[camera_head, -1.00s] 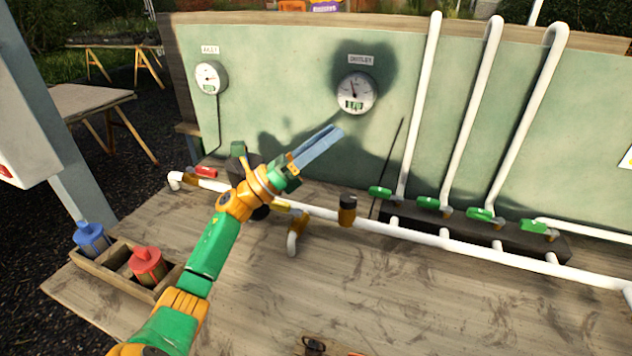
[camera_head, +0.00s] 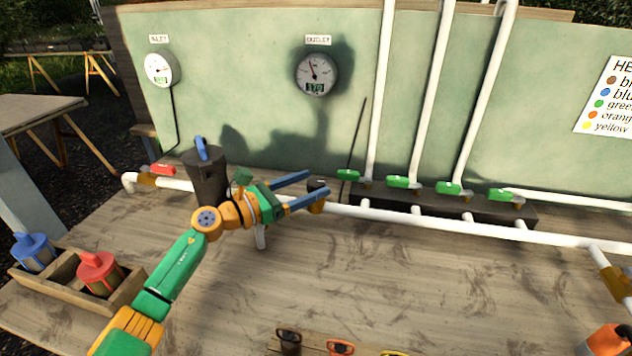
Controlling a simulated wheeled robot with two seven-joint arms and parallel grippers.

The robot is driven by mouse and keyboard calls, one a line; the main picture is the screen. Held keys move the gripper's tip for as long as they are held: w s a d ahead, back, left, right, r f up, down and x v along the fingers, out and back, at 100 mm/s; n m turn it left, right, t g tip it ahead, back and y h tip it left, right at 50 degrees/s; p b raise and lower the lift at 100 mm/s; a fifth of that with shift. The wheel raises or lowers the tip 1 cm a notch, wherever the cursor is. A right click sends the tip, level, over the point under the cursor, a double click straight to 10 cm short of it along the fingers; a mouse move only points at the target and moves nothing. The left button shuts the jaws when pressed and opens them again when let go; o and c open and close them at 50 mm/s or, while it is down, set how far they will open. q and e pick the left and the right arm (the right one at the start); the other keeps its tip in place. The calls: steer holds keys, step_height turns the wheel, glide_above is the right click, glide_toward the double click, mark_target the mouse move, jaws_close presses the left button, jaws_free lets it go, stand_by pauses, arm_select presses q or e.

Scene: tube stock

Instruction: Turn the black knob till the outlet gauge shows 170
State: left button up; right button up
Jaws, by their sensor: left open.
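The outlet gauge (camera_head: 316,72) hangs on the green board under its label. Its digital display seems to read 170, though the digits are small. The black knob (camera_head: 317,185) sits on a brass body on the white pipe. My left gripper (camera_head: 318,184) is open, with its two blue fingers spread and pointing right. In the picture the knob lies between the fingertips; I cannot tell whether they touch it. The lower finger partly covers the brass body. My right gripper is not in view.
A black canister (camera_head: 207,180) with a blue handle stands behind my left wrist. The inlet gauge (camera_head: 160,70) is at the left. Green-handled valves (camera_head: 398,182) line the pipe at right. A wooden box (camera_head: 62,281) holds blue and red-topped parts. The bench's middle is mostly clear.

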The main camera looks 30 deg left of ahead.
arm_select(q)
steer(key=shift+x, duration=1.2)
steer(key=shift+a, duration=0.1)
jaws_close()
steer(key=shift+r+n+t+y+p, duration=0.15)
steer(key=shift+n+t+y+p, duration=0.2)
steer(key=shift+y+p, duration=0.3)
jaws_free()
